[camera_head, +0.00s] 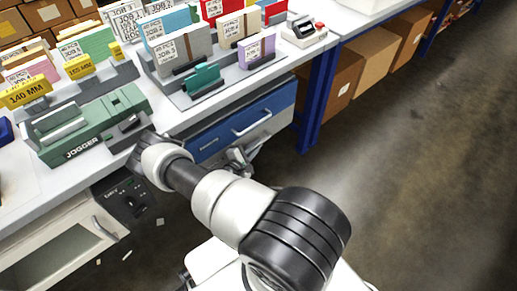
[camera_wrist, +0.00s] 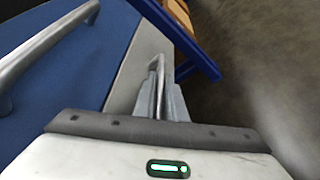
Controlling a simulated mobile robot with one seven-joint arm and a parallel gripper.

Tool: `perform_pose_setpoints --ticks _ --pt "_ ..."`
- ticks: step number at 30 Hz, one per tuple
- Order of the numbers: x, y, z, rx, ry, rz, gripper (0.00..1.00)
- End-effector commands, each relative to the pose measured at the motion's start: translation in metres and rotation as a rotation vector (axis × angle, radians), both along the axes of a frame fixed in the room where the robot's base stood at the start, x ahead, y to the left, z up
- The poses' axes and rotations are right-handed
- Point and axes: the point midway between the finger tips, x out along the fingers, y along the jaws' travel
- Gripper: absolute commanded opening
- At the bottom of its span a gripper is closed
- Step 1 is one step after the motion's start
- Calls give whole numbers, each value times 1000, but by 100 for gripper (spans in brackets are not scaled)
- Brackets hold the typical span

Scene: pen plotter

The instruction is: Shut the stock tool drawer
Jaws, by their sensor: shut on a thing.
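A blue drawer front (camera_head: 215,139) with a pale bar handle (camera_head: 252,122) sits under the worktop at the middle. A grey front (camera_head: 272,127) shows just below it. No label is readable, so I cannot tell which is the stock tool drawer. My gripper (camera_head: 238,157) is low in front of the grey front. In the wrist view, my gripper (camera_wrist: 162,90) is shut on a thin metal bar against the grey panel (camera_wrist: 140,62), seemingly a handle. The blue front (camera_wrist: 75,60) and its handle (camera_wrist: 45,45) are left of it. How far either drawer stands out is unclear.
The worktop (camera_head: 185,118) above holds a green jogger (camera_head: 90,125), card stacks and a teal holder (camera_head: 202,80). A blue table leg (camera_head: 318,95) stands right of the drawers, with cardboard boxes (camera_head: 362,72) beyond. A pale cabinet (camera_head: 62,245) is at lower left. The floor on the right is clear.

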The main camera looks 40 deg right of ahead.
Motion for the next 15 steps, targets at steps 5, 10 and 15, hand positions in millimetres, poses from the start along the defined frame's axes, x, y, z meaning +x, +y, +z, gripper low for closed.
perform_pose_setpoints --ticks 5,10,15 --pt "7 2 1 5 -7 10 16" --pt "7 2 1 3 -7 12 18" --pt "7 3 2 2 -8 11 18"
